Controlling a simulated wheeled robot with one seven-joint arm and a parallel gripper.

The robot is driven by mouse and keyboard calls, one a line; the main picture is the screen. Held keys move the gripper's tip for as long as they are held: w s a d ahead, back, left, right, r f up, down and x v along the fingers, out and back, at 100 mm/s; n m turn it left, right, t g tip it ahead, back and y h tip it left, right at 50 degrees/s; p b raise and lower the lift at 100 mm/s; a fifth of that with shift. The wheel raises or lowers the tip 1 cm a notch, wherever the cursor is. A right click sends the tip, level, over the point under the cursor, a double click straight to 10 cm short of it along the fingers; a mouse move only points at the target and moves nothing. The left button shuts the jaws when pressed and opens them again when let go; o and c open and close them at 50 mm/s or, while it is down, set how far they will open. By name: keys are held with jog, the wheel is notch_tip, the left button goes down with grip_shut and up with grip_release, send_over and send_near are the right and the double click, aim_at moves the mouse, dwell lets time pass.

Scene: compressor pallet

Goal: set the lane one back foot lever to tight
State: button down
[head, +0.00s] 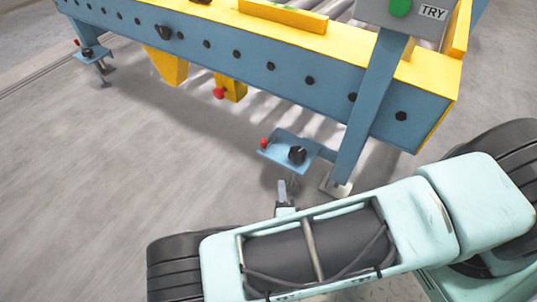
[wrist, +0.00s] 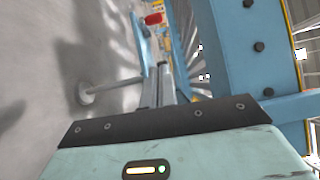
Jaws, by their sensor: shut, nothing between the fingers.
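A foot with a blue bracket plate (head: 282,146) stands below the near end of the blue beam. A small red knob (head: 264,142) sits at the plate's left edge and a black knob (head: 297,155) at its right. I cannot read the lever's setting or any lane label. My gripper (head: 283,185) is shut and empty, just below the plate in the head view. In the wrist view my gripper (wrist: 160,78) points along the bracket, with a red knob (wrist: 153,18) beyond the fingertips. The foot's round pad (wrist: 85,93) is to the left. Whether fingers touch the bracket is unclear.
A blue beam (head: 325,85) with black bolts runs across the top. A blue post (head: 366,115) carries a grey box with a green button (head: 400,7) at the right. A similar foot (head: 90,54) stands far left. Grey floor is clear at the left.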

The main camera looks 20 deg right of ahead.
aim_at(279, 163)
jog(key=b+x, duration=0.2)
jog(key=x, duration=0.2)
jog(key=b+x, duration=0.3)
jog(key=x, duration=0.2)
jog(key=shift+w+d+f, duration=0.1)
jog(key=shift+w+f, duration=0.1)
jog(key=shift+w+a+r+b, duration=0.1)
jog(key=shift+w+a+b, duration=0.25)
jog(key=shift+w, duration=0.35)
jog(key=shift+w+a+r+b, duration=0.2)
jog(key=shift+w+b, duration=0.3)
jog(key=shift+w, duration=0.2)
jog(key=shift+w+a+r+b, duration=0.1)
jog(key=shift+w+a+b, duration=0.25)
jog(key=shift+w, duration=0.35)
